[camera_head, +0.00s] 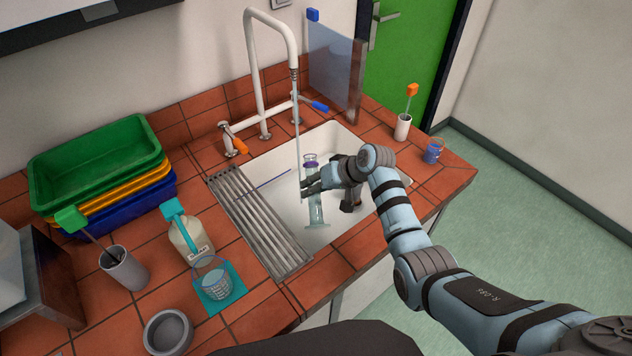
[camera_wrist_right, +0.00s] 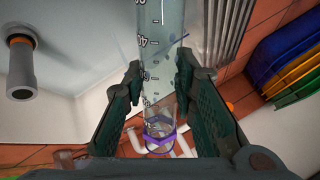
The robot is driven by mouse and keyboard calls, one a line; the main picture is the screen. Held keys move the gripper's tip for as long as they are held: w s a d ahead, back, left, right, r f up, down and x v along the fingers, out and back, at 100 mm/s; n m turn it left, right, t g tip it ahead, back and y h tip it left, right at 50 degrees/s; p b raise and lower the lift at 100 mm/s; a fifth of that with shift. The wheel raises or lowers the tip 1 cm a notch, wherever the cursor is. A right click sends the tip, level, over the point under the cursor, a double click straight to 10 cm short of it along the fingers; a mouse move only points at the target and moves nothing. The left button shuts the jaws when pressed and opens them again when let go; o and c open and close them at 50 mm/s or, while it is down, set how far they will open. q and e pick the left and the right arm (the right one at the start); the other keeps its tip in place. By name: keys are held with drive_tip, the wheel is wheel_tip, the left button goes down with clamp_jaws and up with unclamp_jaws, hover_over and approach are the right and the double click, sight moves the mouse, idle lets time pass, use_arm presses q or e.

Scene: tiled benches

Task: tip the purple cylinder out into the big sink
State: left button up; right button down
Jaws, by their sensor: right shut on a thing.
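The purple cylinder is a clear measuring cylinder (camera_head: 316,212) with a purple ring near its top. It stands roughly upright over the big sink (camera_head: 345,143), a white basin set in the bench. My right gripper (camera_head: 312,184) is shut around its upper part. In the right wrist view the graduated cylinder (camera_wrist_right: 160,70) lies between the two dark fingers, with its purple ring (camera_wrist_right: 160,143) near the palm side. I cannot tell whether its base touches the sink floor, nor how much liquid it holds. My left gripper is out of view.
A white tap (camera_head: 292,45) arches over the sink, with a thin pale line running down beside the cylinder. A ribbed drainer (camera_head: 262,222) lies left of the sink. A clear panel (camera_head: 333,70) stands behind. A beaker (camera_head: 216,284), a bottle (camera_head: 190,240) and stacked trays (camera_head: 95,165) are left.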

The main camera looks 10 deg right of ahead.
drive_tip(key=shift+f, duration=0.15)
drive_tip(key=shift+w+f+g+b, duration=0.1)
drive_tip(key=shift+f+g+b, duration=0.3)
drive_tip(key=shift+g, duration=0.1)
drive_tip(key=f+g+b, duration=0.1)
drive_tip(key=b, duration=0.1)
drive_tip(key=shift+f+m+g+b, duration=0.2)
drive_tip(key=shift+m+g+b, duration=0.1)
drive_tip(key=shift+m+b, duration=0.1)
drive_tip(key=shift+r, duration=0.1)
drive_tip(key=g+b, duration=0.1)
drive_tip(key=b, duration=0.3)
drive_tip(key=g+b, duration=0.1)
drive_tip(key=b, duration=0.3)
drive_tip(key=shift+w+d+f+m+b, duration=0.1)
drive_tip(key=shift+w+f+m+b, duration=0.05)
drive_tip(key=shift+f+m+b, duration=0.2)
drive_tip(key=shift+r, duration=0.25)
